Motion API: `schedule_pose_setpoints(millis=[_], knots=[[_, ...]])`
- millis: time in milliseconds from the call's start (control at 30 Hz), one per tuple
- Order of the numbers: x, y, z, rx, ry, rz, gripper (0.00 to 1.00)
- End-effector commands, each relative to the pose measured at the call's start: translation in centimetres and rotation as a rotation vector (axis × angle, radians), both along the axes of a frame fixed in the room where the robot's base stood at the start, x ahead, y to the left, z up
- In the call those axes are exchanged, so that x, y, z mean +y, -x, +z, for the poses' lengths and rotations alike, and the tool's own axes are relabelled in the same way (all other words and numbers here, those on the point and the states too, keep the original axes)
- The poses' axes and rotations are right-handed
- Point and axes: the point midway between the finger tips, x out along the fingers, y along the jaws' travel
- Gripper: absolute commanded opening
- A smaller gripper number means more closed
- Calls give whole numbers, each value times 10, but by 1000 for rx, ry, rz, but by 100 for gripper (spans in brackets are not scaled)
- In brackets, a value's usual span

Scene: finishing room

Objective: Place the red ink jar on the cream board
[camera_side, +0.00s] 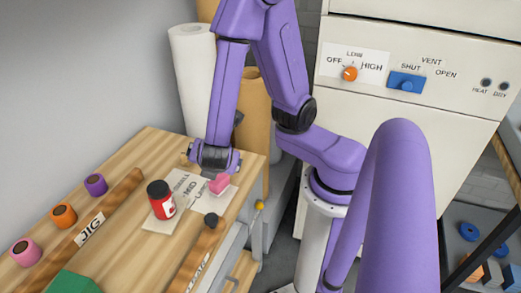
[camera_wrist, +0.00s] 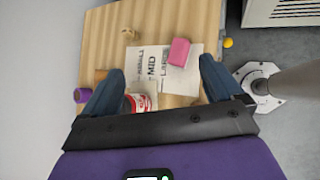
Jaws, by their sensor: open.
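The red ink jar (camera_side: 161,200), with a black lid and a white label, stands upright on a cream board (camera_side: 155,227) at the table's middle. Nothing holds it. In the wrist view the jar (camera_wrist: 139,103) shows low between the fingers, partly cut off by my gripper's body, with a bit of the board (camera_wrist: 149,88) beside it. My gripper (camera_wrist: 163,68) is open and empty. In the side view it (camera_side: 215,172) hangs behind and right of the jar, apart from it, close to a pink block.
The pink block (camera_side: 219,184) is on a pale sheet beside a lettered sheet reading MID (camera_side: 188,187). Purple, orange and pink rolls (camera_side: 64,215) line the left, behind a wooden JIG strip (camera_side: 110,213). A green block (camera_side: 73,283) and a dark-knobbed strip (camera_side: 196,258) are at the front.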

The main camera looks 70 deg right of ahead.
Motion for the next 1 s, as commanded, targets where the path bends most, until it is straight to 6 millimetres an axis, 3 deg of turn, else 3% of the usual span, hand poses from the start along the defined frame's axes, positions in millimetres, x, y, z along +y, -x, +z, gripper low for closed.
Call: schedule_pose_setpoints(millis=[200,500,667,1000], knots=[[-11,53,23,85,-356,-294,94],[3,110,58,213,-751,-526,94],[7,120,65,240,-820,-558,94],[7,120,65,242,-822,-561,94]])
